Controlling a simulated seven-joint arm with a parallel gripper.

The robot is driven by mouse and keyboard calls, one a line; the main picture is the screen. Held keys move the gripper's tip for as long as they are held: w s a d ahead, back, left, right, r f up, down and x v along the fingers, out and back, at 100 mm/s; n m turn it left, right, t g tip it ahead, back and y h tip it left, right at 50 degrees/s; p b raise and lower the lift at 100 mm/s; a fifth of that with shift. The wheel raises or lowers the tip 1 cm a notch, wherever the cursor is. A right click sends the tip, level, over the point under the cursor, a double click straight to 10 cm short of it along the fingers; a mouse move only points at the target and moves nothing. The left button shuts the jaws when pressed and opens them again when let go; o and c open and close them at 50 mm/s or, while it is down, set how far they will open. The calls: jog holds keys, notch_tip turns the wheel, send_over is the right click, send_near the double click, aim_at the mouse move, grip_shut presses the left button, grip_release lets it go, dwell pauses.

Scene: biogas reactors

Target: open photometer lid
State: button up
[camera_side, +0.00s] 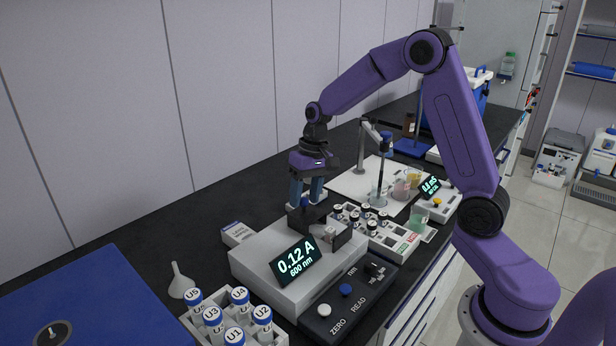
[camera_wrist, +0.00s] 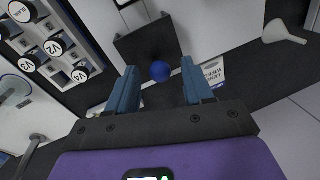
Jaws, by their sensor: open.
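The photometer (camera_side: 258,262) is a light grey box on the dark bench, with a display reading 0.12 A, 600 nm. Its dark lid (camera_side: 297,219) is at the top rear, partly behind my fingers; the lid (camera_wrist: 140,47) also shows in the wrist view. A round blue knob (camera_wrist: 160,71) shows at the lid's edge. My gripper (camera_side: 306,202) points down over the lid, its blue fingers apart. In the wrist view my gripper (camera_wrist: 159,68) has a finger on each side of the knob, with gaps visible. How far the lid is raised is hard to tell.
A black button panel (camera_side: 347,300) lies in front of the photometer. A rack of U-labelled vials (camera_side: 236,318) and a funnel (camera_side: 180,280) stand at the front left. A second vial rack (camera_side: 385,238) is close on the right. A small labelled box (camera_side: 238,234) sits behind.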

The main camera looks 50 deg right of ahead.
jog(key=d+r, duration=0.3)
jog(key=r, duration=1.4)
jog(key=shift+s+d, duration=0.15)
jog(key=shift+s, duration=0.2)
jog(key=s+a+f+n+h, duration=0.1)
jog(key=s+a+f+n, duration=0.2)
jog(key=s+a, duration=0.35)
jog(key=s+a+f+n, duration=0.2)
jog(key=s+a+n, duration=0.25)
jog(key=s, duration=0.25)
jog(key=s+f+n, duration=0.3)
jog(key=s, duration=0.5)
jog(key=s+f+n, duration=0.4)
jog(key=s, duration=0.5)
jog(key=shift+s+d+h, duration=0.25)
jog(key=shift+s+h, duration=0.05)
jog(key=shift+h, duration=0.1)
